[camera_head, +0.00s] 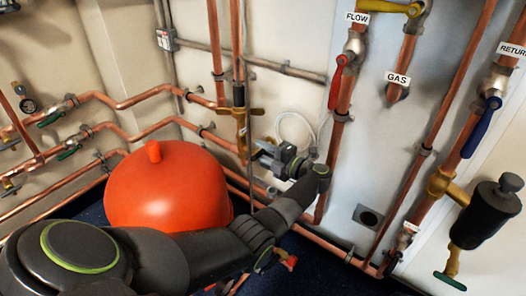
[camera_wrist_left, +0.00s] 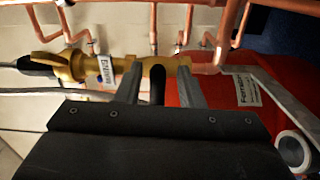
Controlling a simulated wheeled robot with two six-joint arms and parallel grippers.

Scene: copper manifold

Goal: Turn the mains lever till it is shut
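My left gripper (camera_head: 264,152) is at the pipes right of the red tank, beside a brass valve (camera_head: 241,112). In the left wrist view, my left gripper (camera_wrist_left: 160,68) has its two fingers apart. A dark lever-like piece (camera_wrist_left: 157,86) sits between them, with gaps showing on both sides. Behind it runs the brass valve body (camera_wrist_left: 88,68), with a small white tag that I cannot read fully. My right gripper is not in view.
The red tank (camera_head: 165,190) stands close left of my left gripper. On the wall are a red lever (camera_head: 338,80) under the FLOW tag, a yellow lever (camera_head: 388,7) near GAS, and a blue lever (camera_head: 481,128) under RETURN. Copper pipes (camera_head: 435,125) run throughout.

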